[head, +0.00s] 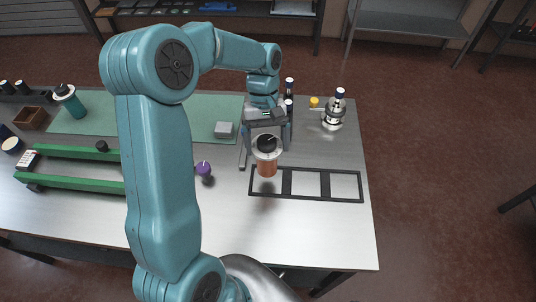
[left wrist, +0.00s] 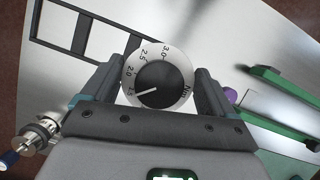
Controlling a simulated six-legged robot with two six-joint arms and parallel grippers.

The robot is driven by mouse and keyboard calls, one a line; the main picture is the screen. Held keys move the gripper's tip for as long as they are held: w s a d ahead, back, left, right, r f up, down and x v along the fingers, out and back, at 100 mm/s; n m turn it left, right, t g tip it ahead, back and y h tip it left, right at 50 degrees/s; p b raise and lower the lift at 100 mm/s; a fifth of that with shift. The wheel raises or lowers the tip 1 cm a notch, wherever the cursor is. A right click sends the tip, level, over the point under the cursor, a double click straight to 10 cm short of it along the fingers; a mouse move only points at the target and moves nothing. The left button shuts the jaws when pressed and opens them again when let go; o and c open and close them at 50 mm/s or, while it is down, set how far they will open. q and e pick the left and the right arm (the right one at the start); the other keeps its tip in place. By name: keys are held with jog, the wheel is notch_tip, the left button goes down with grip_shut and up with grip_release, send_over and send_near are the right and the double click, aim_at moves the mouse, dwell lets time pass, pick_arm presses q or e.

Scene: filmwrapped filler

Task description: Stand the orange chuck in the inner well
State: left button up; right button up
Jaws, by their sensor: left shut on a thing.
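The orange chuck (head: 267,168) has an orange body, a white dial collar and a black top. My left gripper (head: 267,143) is shut on it and holds it upright. The dial face (left wrist: 158,77) of the chuck shows between the fingers in the left wrist view. A black frame (head: 306,199) with three square wells in a row lies flat on the table. The chuck's lower end overlaps the leftmost well in the head view; I cannot tell its exact height above it. The frame also shows at the upper left of the left wrist view (left wrist: 80,35). My right gripper is not in view.
A silver fitting (head: 333,112), a yellow cap (head: 314,102) and dark bottles (head: 289,88) stand behind the frame. A purple knob (head: 203,169), green rails (head: 75,184) and a grey block (head: 224,130) lie to the left. The table front is clear.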

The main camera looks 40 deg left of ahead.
pick_arm(q)
jog(key=shift+w+a+f, duration=0.1)
jog(key=shift+a+f, duration=0.05)
jog(key=shift+f, duration=0.45)
jog(key=f+b, duration=0.1)
jog(key=f, duration=0.1)
jog(key=f+b, duration=0.1)
jog(key=f, duration=0.1)
jog(key=shift+d+f+b, duration=0.2)
jog(key=shift+f+b, duration=0.1)
jog(key=shift+b, duration=0.1)
jog(key=shift+f, duration=0.35)
jog(key=shift+w+a+r, duration=0.1)
jog(key=shift+a, duration=0.05)
